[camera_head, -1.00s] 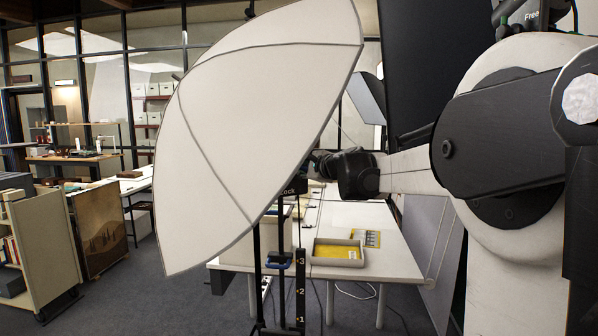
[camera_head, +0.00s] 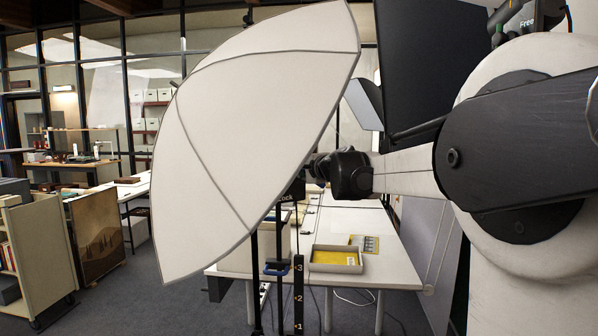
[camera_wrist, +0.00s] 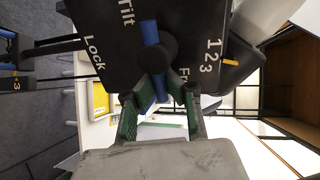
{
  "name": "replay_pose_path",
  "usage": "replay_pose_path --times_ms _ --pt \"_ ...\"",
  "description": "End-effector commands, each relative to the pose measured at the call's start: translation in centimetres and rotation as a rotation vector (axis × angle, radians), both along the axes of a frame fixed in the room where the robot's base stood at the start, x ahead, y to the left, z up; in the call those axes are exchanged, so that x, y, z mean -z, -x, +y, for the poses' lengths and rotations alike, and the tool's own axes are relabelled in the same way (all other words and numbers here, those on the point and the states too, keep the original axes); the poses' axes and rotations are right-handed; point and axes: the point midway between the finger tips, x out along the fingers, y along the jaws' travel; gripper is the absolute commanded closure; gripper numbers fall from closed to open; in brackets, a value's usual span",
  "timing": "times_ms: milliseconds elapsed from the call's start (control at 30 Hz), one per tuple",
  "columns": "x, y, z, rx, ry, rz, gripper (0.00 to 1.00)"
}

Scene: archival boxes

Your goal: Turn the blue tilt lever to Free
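The blue tilt lever (camera_wrist: 151,32) is in the wrist view, crossing a round black hub on a black panel (camera_wrist: 112,62). The panel reads Tilt, Lock at left and a partly covered word starting "Fr" at lower right. The lever's lower blue end shows between the fingertips of my gripper (camera_wrist: 164,96). The green-padded fingers are spread, with a gap between them; whether either touches the lever I cannot tell. In the head view the lever is hidden; part of the Lock lettering shows beside the white umbrella (camera_head: 255,130).
The umbrella stands close left of my arm. Below are a white table (camera_head: 385,268) with a grey tray (camera_head: 335,268), and a dark stand with a blue clamp (camera_head: 277,269). A shelf cart (camera_head: 35,240) stands at left.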

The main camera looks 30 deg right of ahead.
Motion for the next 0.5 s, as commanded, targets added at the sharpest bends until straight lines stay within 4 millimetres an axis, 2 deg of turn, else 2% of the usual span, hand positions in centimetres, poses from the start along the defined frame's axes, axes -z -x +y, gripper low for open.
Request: replay_pose_path --times_ms 167,333,500 --pt "-0.02 0.01 -0.01 0.0 0.001 0.0 1.0" --pt "-0.01 0.01 -0.01 0.0 0.0 0.0 0.8" --pt "-0.01 0.0 -0.01 0.0 0.0 0.0 0.8"
